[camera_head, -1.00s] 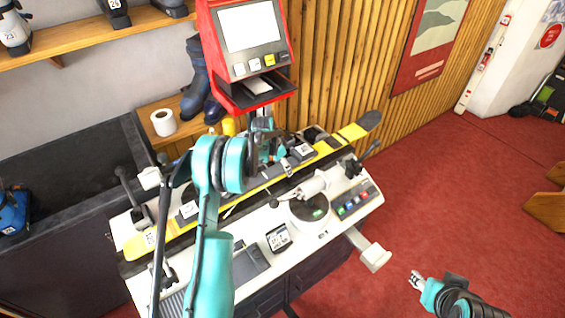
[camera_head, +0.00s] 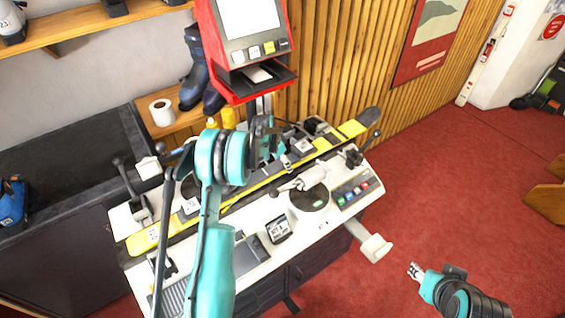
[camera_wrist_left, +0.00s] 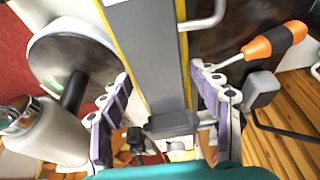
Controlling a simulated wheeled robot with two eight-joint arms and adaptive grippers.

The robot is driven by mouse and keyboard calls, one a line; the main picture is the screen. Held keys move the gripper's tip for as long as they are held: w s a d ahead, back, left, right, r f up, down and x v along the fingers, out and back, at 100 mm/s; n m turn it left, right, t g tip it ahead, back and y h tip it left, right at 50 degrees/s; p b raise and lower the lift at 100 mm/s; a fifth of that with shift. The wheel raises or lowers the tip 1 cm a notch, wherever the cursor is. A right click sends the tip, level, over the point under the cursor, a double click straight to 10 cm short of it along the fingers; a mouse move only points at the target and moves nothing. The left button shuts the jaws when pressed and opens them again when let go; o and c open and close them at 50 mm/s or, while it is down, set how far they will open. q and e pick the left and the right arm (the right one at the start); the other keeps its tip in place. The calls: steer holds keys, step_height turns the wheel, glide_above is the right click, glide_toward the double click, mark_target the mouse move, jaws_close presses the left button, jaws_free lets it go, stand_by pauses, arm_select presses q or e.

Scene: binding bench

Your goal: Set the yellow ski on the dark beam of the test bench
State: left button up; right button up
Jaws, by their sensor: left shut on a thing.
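The yellow ski (camera_head: 150,238) lies lengthwise over the test bench (camera_head: 300,240), its dark tip at the upper right. My left gripper (camera_head: 268,145) is at its middle. In the left wrist view my left gripper (camera_wrist_left: 163,100) has a finger on each side of the ski (camera_wrist_left: 155,50), which shows a grey top with yellow edges. The dark beam (camera_head: 240,204) runs along the ski and is mostly covered. I cannot tell whether the ski touches it. My right gripper (camera_head: 415,271) is low at the right, away from the bench; its opening is too small to judge.
A red screen stand (camera_head: 240,75) rises behind the bench. A round dark plate (camera_head: 310,198) and a small display (camera_head: 278,230) sit on the bench's front half. Clamp levers stand at both ends. In the left wrist view an orange screwdriver (camera_wrist_left: 275,42) lies beside the ski.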

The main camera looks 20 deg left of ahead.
arm_select(q)
steer(key=o, duration=1.8)
